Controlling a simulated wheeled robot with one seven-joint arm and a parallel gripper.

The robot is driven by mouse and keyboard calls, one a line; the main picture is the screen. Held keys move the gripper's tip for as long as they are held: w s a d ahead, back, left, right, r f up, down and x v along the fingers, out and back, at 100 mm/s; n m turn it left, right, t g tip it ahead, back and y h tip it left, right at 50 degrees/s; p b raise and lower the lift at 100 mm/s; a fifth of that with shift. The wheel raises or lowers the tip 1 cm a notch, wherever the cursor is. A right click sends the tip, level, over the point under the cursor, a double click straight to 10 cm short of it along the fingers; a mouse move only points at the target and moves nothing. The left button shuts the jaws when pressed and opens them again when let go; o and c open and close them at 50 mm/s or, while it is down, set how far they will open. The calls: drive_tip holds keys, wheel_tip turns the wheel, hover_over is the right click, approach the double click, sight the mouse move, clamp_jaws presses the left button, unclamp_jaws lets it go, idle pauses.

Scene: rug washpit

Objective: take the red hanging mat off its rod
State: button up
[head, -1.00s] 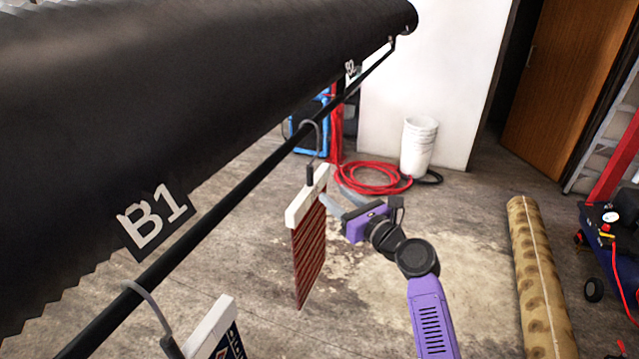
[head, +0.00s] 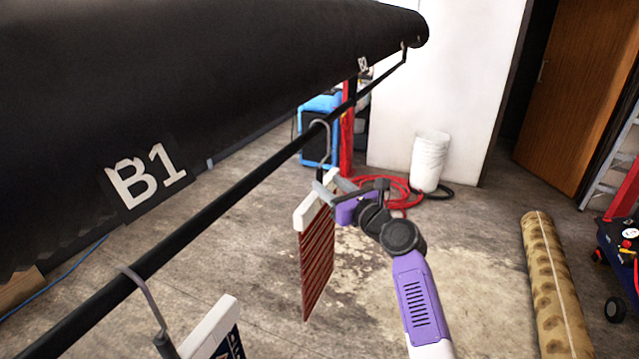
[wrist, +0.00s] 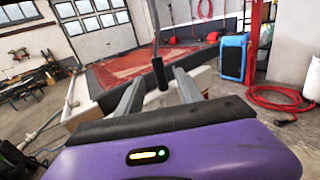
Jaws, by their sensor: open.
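The red striped mat (head: 317,262) hangs from a white clamp bar (head: 310,217). A grey hook (head: 326,140) joins the bar to the black rod (head: 225,203) through a short black grip, which shows upright in the wrist view (wrist: 160,73). My gripper (head: 325,189) is at the top of the clamp bar. In the wrist view my gripper (wrist: 158,76) is open, with one finger on each side of the black grip and a gap showing beside it. The red cloth is not clearly seen in the wrist view.
A second mat with a white bar (head: 212,325) hangs nearer on the rod. The big black roller marked B1 (head: 220,85) lies above and left.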

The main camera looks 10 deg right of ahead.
sight(321, 163)
drive_tip(key=shift+b+x, duration=1.2)
drive_tip(key=shift+x, duration=1.35)
clamp_jaws()
drive_tip(key=shift+r, duration=0.15)
drive_tip(key=shift+r+p, duration=2.15)
drive_tip(key=shift+p, duration=0.35)
